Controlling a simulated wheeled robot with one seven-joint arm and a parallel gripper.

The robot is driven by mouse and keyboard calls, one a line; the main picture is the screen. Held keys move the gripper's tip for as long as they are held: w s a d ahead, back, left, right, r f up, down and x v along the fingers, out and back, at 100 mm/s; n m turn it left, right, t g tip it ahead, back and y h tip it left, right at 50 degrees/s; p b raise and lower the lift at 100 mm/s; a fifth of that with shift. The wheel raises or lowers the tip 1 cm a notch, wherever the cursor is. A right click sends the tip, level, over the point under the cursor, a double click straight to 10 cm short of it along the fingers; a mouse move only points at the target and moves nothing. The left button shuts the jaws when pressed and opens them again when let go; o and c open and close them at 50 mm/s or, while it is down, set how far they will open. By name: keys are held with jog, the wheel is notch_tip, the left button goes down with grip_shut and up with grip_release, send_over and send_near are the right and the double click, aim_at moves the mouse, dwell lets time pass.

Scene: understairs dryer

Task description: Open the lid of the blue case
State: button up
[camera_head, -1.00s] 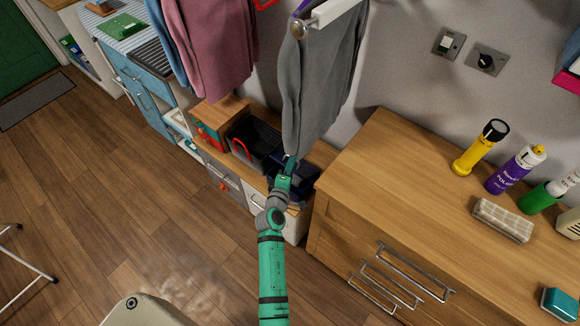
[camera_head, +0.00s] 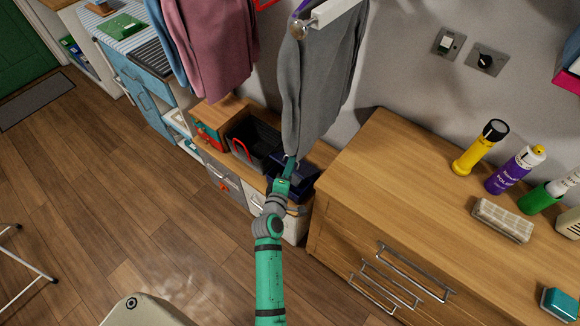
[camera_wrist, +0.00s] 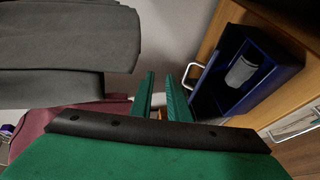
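The dark blue case (camera_head: 304,184) sits on the low wooden bench, below the grey hanging garment and left of the large wooden drawer unit. In the wrist view the blue case (camera_wrist: 228,105) is at the upper right. Its inside shows, with a grey cylinder (camera_wrist: 243,67) in it. I cannot clearly tell the lid from the walls. My gripper (camera_head: 289,166) is at the case's left side in the head view and partly covers it. In the wrist view my gripper (camera_wrist: 161,85) has its two green fingers apart, with nothing visible between them. Contact with the case cannot be told.
The grey garment (camera_head: 318,85) hangs just above my gripper. A black open bin (camera_head: 258,136) with a red handle and a red-green box (camera_head: 208,132) stand left of the case. The wooden drawer unit (camera_head: 400,180) closes off the right.

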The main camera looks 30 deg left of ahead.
jog(key=v, duration=1)
jog(key=shift+s, duration=0.4)
jog(key=shift+d, duration=0.15)
jog(key=shift+c, duration=0.2)
